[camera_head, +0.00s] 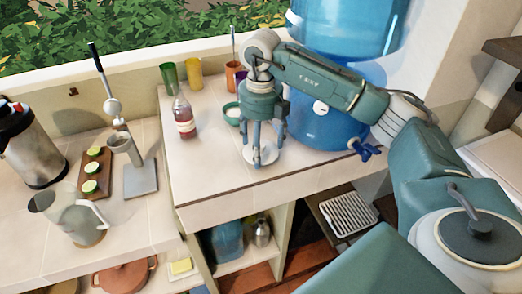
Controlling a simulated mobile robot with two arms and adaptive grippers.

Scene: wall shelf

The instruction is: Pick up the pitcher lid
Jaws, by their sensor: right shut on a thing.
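The pitcher lid (268,157) is a small pale disc low at the fingertips of my right gripper, on the tiled counter near its front edge. My right gripper (264,146) points down and is shut on the lid; its fingers hide part of the lid. I cannot tell whether the lid touches the counter. A clear pitcher (75,222) with a handle stands open on the lower counter at the left. My left gripper is not in view.
A bottle with red liquid (184,119), a teal bowl (232,113) and colored cups (194,74) stand left of and behind the gripper. A large blue water jug (325,125) with a tap stands close right. The counter front-left is clear.

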